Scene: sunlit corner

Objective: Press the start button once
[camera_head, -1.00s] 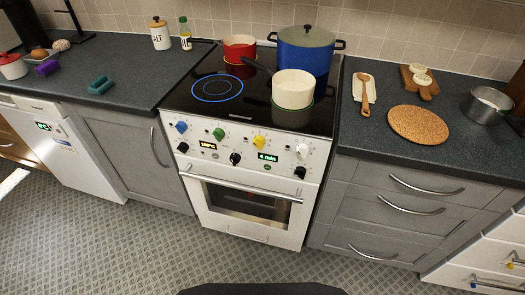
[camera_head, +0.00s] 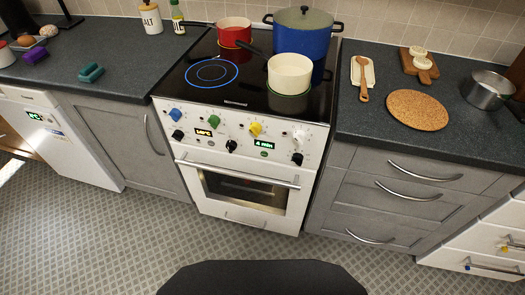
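A white stove (camera_head: 245,170) with a black glass cooktop stands in the middle. The left display (camera_head: 203,133) is too small to read surely, and the right display (camera_head: 264,145) appears to read "4 min". Small round marks show under the displays. I cannot tell which one is the start button. Neither of my grippers is in view.
A red pan (camera_head: 234,32), a blue pot (camera_head: 302,36) and a cream pan (camera_head: 290,73) stand on the cooktop. A cork mat (camera_head: 418,110) and a metal pot (camera_head: 489,90) are on the right counter. The patterned floor (camera_head: 110,240) before the stove is clear.

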